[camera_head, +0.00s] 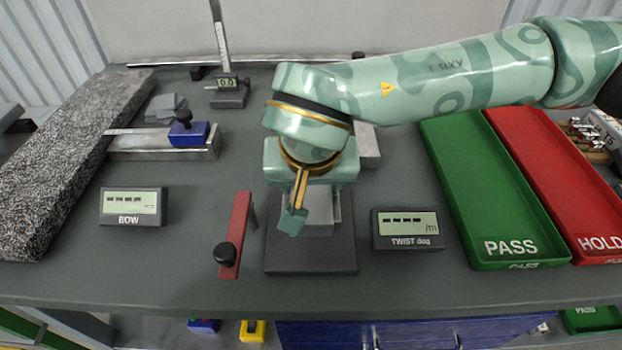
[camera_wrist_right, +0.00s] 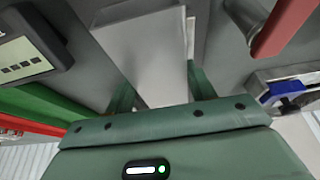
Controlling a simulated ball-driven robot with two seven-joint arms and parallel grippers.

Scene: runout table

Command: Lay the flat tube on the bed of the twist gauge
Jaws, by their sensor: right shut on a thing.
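My right gripper (camera_head: 298,214) points down over the twist gauge, and its fingers also show in the wrist view (camera_wrist_right: 160,88). It is shut on the flat tube (camera_wrist_right: 150,55), a plain light grey piece running away between the fingers. In the head view the grey tube (camera_head: 320,212) shows partly below the gripper, above the dark base of the twist gauge (camera_head: 310,258). The gripper hides most of the gauge's bed, so I cannot tell whether the tube touches it. The twist display (camera_head: 406,230) stands to the right. My left gripper is not in view.
A red bar with a black knob (camera_head: 233,237) stands close left of the gauge. The bow display (camera_head: 132,207), a blue-topped gauge (camera_head: 190,134) and a granite block (camera_head: 60,160) lie further left. The green PASS tray (camera_head: 485,190) and red HOLD tray (camera_head: 560,180) are right.

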